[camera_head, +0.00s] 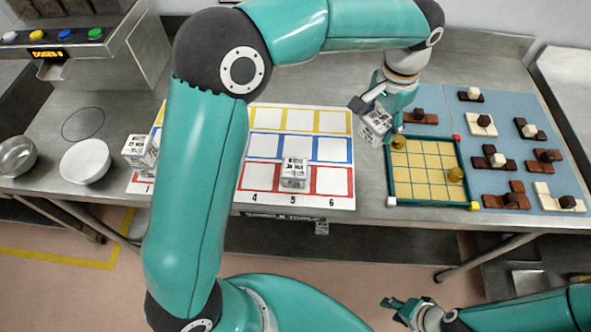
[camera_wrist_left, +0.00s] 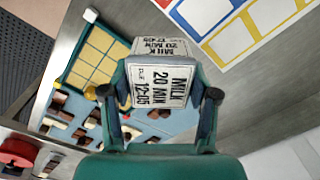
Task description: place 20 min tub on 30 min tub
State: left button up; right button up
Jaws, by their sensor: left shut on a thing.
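My left gripper (camera_head: 375,114) is shut on a white tub (camera_head: 377,124) that reads MILK 20 MIN 12:05 in the left wrist view (camera_wrist_left: 162,85). In the head view it holds the tub by the left edge of the yellow gridded tray. One white tub (camera_head: 294,172) stands in a red cell above the number 5 on the mat. Another (camera_head: 137,151) stands at the mat's left side, partly hidden by my left arm. Their print is too small to tell which is 30 min. My right gripper (camera_head: 394,305) is low in front of the table, with its finger gap unclear.
The white mat (camera_head: 343,205) has yellow, blue and red cells; my left arm hides part of it. The yellow gridded tray (camera_head: 424,203) holds round pieces. A blue mat (camera_head: 470,142) bears several brown and white block pieces. Two bowls (camera_head: 85,161) (camera_head: 17,156) stand at left.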

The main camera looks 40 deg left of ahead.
pick_arm(q)
jog(key=s+a+r+m+b, duration=0.3)
jog(key=s+a+r, duration=0.1)
jog(key=a+r, duration=0.25)
notch_tip(320, 180, up, 6)
jog(key=m+b, duration=0.3)
jog(key=m, duration=0.2)
send_over(295, 167)
notch_tip(295, 167, down, 14)
jog(key=shift+r+b, duration=0.1)
jog(key=shift+b, duration=0.9)
jog(key=shift+f, duration=2.4)
pick_arm(e)
notch_tip(295, 167, down, 10)
jog(key=shift+r, duration=0.15)
pick_arm(q)
jog(key=shift+f+b, duration=0.15)
jog(key=shift+b, duration=0.2)
jog(key=o, duration=1.2)
jog(key=shift+o, duration=0.2)
